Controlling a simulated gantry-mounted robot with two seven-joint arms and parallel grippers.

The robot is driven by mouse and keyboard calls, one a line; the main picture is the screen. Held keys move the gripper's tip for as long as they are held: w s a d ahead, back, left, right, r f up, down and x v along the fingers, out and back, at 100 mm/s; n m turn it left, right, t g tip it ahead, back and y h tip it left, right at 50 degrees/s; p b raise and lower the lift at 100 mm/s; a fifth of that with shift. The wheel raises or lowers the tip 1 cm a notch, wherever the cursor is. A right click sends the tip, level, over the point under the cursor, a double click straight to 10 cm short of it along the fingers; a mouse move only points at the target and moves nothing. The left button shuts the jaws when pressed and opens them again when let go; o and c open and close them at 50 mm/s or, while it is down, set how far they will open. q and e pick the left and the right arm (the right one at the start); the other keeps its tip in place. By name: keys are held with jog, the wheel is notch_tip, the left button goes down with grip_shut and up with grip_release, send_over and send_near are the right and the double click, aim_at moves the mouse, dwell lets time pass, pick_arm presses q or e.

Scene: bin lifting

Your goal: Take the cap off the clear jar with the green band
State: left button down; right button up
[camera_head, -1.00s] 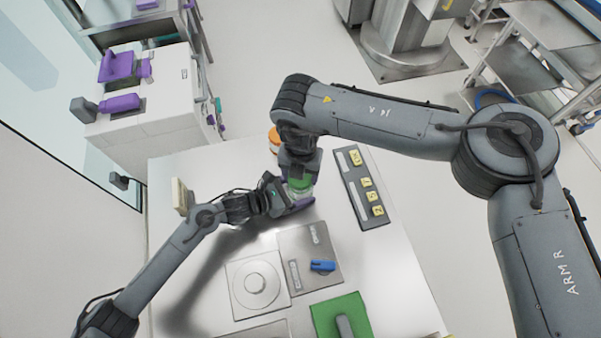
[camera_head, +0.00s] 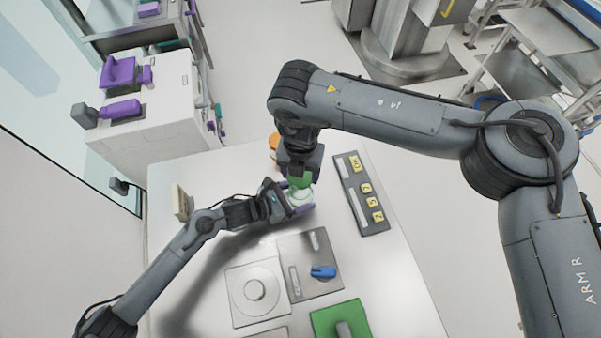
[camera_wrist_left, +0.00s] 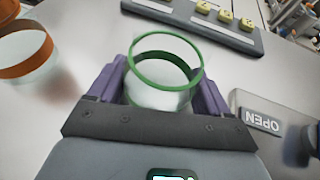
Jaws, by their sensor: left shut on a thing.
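The clear jar with the green band (camera_wrist_left: 163,97) stands between the purple fingers of my left gripper (camera_wrist_left: 158,92), which is shut on it from the side. In the left wrist view its top looks bare inside the green ring. In the head view the jar (camera_head: 301,198) shows partly, just below my right gripper (camera_head: 300,178). A solid green cap (camera_head: 300,182) shows at the right gripper's fingertips, above the jar. The right gripper looks shut on this cap, but its fingers are mostly hidden. The right gripper is outside the left wrist view.
An orange-banded jar (camera_wrist_left: 22,50) stands close by, beyond the right gripper in the head view (camera_head: 274,142). A grey panel with yellow buttons (camera_head: 362,193) lies to the right. Plates with a blue handle (camera_head: 322,271) and a round knob lie nearer, beside a green pad (camera_head: 341,318).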

pick_arm(q)
grip_release()
